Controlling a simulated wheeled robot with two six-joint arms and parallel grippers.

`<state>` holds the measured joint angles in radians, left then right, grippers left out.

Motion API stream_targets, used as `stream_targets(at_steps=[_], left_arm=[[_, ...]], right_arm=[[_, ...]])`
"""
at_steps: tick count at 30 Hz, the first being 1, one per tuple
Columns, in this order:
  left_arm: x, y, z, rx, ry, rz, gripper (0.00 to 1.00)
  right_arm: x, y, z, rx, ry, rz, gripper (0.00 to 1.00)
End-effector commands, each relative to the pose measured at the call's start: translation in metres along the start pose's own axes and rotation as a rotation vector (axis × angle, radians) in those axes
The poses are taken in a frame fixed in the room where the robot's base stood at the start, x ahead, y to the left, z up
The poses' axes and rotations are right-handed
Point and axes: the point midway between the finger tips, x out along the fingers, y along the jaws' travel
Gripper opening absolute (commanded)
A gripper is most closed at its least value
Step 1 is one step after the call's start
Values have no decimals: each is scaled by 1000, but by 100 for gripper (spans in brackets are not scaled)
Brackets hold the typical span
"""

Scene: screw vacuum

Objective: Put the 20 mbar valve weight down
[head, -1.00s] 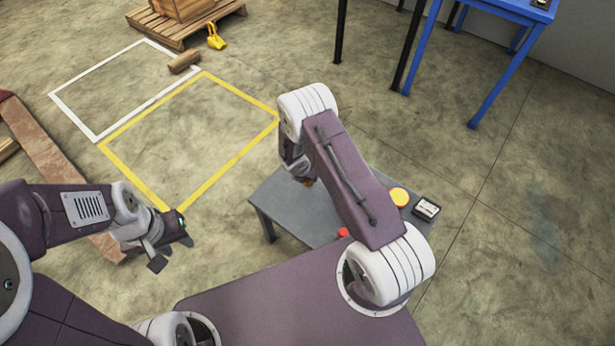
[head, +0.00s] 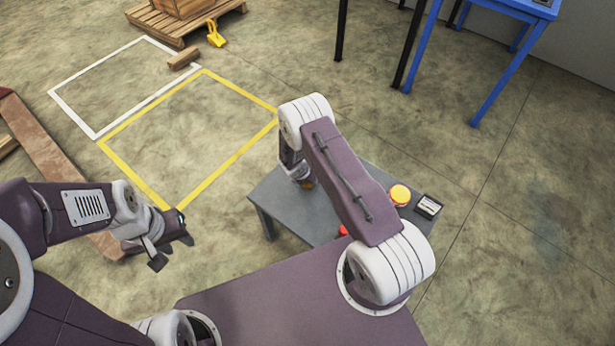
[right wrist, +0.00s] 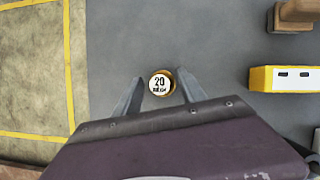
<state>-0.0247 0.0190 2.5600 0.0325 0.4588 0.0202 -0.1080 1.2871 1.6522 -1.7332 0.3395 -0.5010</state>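The 20 mbar valve weight (right wrist: 160,83) is a small round brass-coloured piece with a white "20" label on top. In the right wrist view it appears upright over the grey table (right wrist: 220,40); I cannot tell for certain whether it touches the surface. My right gripper (right wrist: 160,78) has its two fingers either side of the weight, with narrow gaps showing, so it looks open. In the head view my right arm mostly hides the weight and gripper above the small grey table (head: 270,195). My left gripper (head: 172,246) is open and empty over the floor.
A yellow box with a white face (right wrist: 285,79) and a brown object (right wrist: 297,14) are right of the weight. A yellow round object (head: 399,195), a black device (head: 428,206) and a red piece (head: 343,231) are on the table's right. Yellow-marked floor (head: 190,140) is clear.

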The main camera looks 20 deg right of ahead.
Motion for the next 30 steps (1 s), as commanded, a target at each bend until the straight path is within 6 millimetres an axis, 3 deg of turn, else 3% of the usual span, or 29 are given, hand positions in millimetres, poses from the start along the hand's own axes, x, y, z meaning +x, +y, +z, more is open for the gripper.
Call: stream_targets(at_steps=[8,21,30], left_arm=[[-8,0,-1,0,0,0,36],[-29,1,-3,0,0,0,36],[-31,1,-3,0,0,0,36]], right_arm=[[-7,0,3,0,0,0,48],[-108,1,3,-1,-1,2,48],[-126,-1,3,14,-1,-1,48]])
